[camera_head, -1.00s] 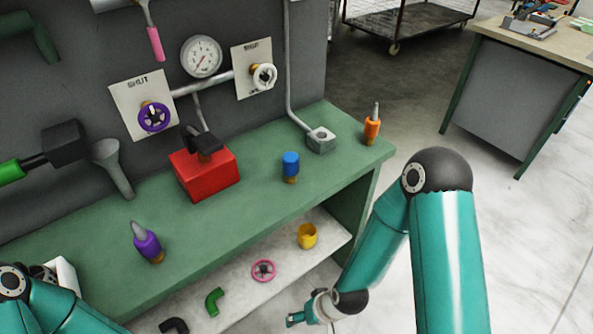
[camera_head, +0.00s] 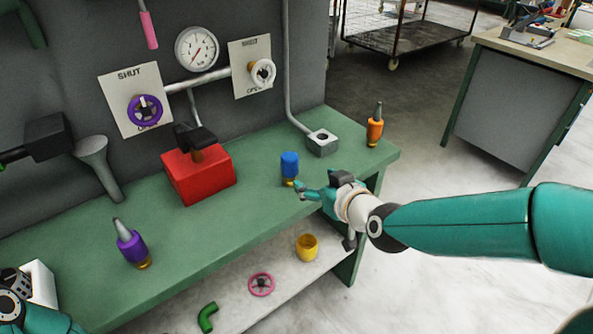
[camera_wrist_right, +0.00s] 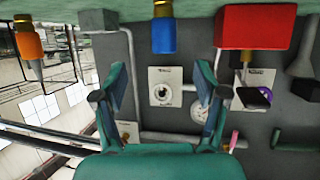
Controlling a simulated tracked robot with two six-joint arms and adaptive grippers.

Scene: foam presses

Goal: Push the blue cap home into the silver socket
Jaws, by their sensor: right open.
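The blue cap (camera_head: 289,164) stands upright on a brass-coloured base on the green bench top. It also shows upside down at the top of the right wrist view (camera_wrist_right: 164,37). The silver socket (camera_head: 323,145) is a grey block with a dark round hole on top, at the foot of a pipe, behind and right of the cap. My right gripper (camera_head: 304,189) is open and empty, its fingers pointing left just in front of the cap's base. In the wrist view its spread fingers (camera_wrist_right: 160,85) frame the wall, with the cap beyond. My left arm shows at the lower left; its gripper cannot be made out.
A red block (camera_head: 203,180) with a black handle stands left of the cap. An orange-capped piece (camera_head: 375,131) stands at the bench's right end, and a purple one (camera_head: 131,246) at the front left. The lower shelf holds a yellow cup (camera_head: 307,247) and a pink ring (camera_head: 261,285).

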